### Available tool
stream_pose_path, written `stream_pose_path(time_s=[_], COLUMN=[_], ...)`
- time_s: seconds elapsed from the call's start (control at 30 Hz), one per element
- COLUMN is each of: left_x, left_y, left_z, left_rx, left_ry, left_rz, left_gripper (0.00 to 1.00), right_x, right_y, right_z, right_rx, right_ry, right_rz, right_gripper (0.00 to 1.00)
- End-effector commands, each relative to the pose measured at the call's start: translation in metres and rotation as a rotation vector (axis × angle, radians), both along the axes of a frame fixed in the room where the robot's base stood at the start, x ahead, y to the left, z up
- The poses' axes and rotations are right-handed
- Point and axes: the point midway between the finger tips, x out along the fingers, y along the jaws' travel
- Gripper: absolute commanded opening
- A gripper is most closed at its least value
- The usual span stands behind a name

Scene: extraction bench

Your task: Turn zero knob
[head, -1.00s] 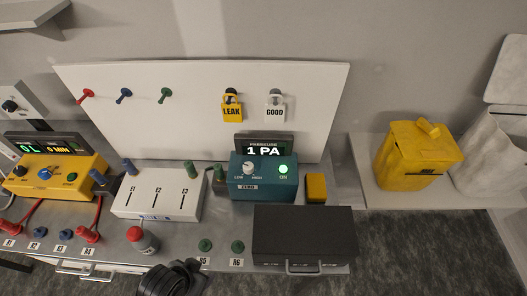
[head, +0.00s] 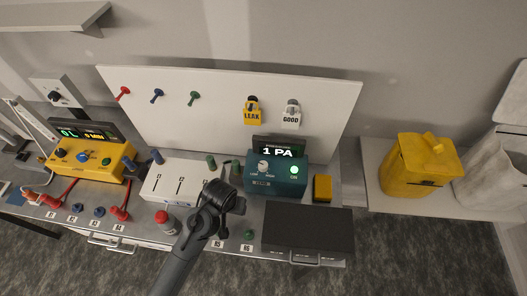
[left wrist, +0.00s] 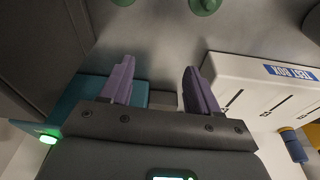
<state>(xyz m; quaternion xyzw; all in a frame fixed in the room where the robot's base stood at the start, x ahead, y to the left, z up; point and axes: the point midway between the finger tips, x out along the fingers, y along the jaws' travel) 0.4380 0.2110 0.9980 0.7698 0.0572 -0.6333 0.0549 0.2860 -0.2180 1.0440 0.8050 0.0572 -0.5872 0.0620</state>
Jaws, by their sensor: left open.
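The teal pressure gauge box (head: 290,187) stands on the bench, its display reading "1 PA" and a green light lit. A pale round knob (head: 263,166) sits on its top face at the left, and a "ZERO" label (head: 262,183) is on its front. My left gripper (head: 230,207) is just left of and in front of the box, apart from the knob in the head view. In the left wrist view its two purple fingers (left wrist: 158,78) are spread and empty, with part of the teal box (left wrist: 75,98) behind them. The knob is hidden there. My right gripper is not in view.
The white test box (head: 178,184) is close to the left of my gripper, with green plugs nearby. A black case (head: 308,228) lies at the front right, and a yellow block (head: 322,188) beside the gauge box. A white board (head: 225,115) with hanging tags stands behind.

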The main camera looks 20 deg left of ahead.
Motion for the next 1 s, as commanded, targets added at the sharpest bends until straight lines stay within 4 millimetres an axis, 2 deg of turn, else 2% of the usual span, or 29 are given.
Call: stream_pose_path(time_s=[0.03,0.2,0.33,0.5,0.6,0.7,0.87,1.0], left_x=[0.027,0.091,0.125,0.149,0.155,0.157,0.157,0.157], left_y=[-0.004,-0.017,-0.028,-0.037,-0.04,-0.041,-0.041,-0.041], left_z=[0.035,0.089,0.127,0.159,0.166,0.163,0.144,0.121], left_rx=[-0.012,-0.038,-0.047,-0.051,-0.051,-0.049,-0.049,-0.048], left_ry=[0.016,0.091,0.136,0.175,0.186,0.192,0.193,0.193], left_rz=[0.044,0.179,0.251,0.307,0.322,0.328,0.328,0.328], left_gripper=[0.61,0.61,0.61,0.61,0.61,0.61,0.61,0.61], right_x=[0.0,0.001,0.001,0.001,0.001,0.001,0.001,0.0], right_y=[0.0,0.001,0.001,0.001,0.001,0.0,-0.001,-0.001], right_z=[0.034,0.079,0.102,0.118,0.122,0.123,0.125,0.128], right_rx=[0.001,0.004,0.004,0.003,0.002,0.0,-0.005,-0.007], right_ry=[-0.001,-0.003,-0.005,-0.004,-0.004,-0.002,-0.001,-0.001], right_rz=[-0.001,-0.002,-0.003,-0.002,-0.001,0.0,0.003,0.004], right_gripper=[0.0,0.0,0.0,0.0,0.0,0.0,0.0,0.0])
